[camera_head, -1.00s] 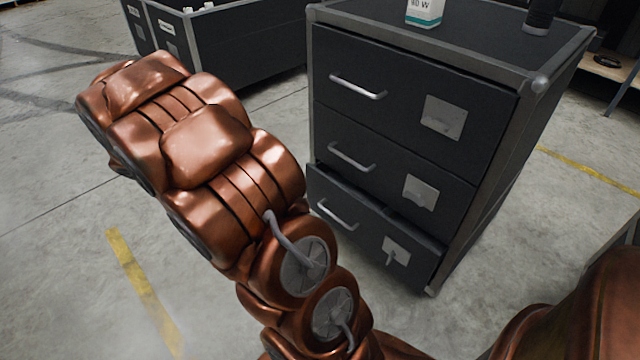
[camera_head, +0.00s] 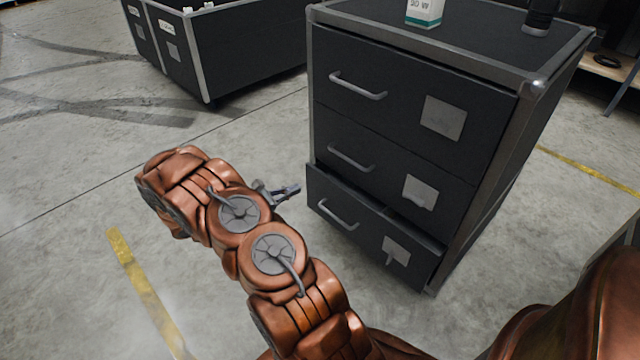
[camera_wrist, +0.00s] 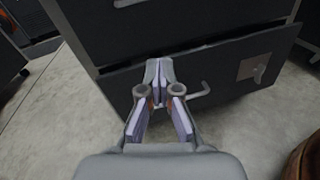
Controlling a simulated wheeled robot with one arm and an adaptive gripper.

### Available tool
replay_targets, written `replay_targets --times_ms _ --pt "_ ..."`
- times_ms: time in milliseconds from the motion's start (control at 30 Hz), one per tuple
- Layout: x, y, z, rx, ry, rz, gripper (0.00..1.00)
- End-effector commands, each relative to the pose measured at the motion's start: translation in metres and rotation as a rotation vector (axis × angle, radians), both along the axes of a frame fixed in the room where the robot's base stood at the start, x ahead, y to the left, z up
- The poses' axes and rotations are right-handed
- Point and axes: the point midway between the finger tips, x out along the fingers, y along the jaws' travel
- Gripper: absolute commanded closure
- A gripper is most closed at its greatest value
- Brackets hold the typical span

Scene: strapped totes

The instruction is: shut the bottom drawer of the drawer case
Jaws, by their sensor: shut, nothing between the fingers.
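The black drawer case (camera_head: 330,52) with grey metal edges stands right of centre in the head view. Its bottom drawer (camera_head: 365,225) sticks out a little from the front, with a grey bar handle (camera_head: 338,214) and a pale label plate. The two drawers above look flush. My gripper (camera_head: 292,190) is just left of the bottom drawer's left front corner, its fingers shut and empty. In the wrist view the shut fingertips (camera_wrist: 158,68) are in front of the bottom drawer (camera_wrist: 225,72), left of its handle (camera_wrist: 192,94). I cannot tell whether they touch it.
A white and teal box (camera_head: 425,12) and a dark cylinder (camera_head: 541,15) stand on the case. A second black case (camera_head: 250,45) stands behind to the left. A shelf (camera_head: 610,68) is at the far right. The grey floor on the left is clear.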

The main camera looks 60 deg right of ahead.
Motion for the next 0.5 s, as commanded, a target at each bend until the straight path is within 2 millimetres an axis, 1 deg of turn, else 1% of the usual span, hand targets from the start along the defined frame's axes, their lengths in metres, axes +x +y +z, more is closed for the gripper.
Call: replay_targets --times_ms 33,100,300,400,500 --pt "0.004 -0.004 -0.016 0.002 0.030 0.027 1.00" --pt "0.011 -0.007 -0.034 0.002 0.063 0.065 1.00" --pt "0.026 -0.013 -0.077 0.008 0.130 0.155 1.00" --pt "0.031 -0.014 -0.089 0.010 0.146 0.182 1.00" --pt "0.032 -0.014 -0.097 0.012 0.158 0.197 1.00"
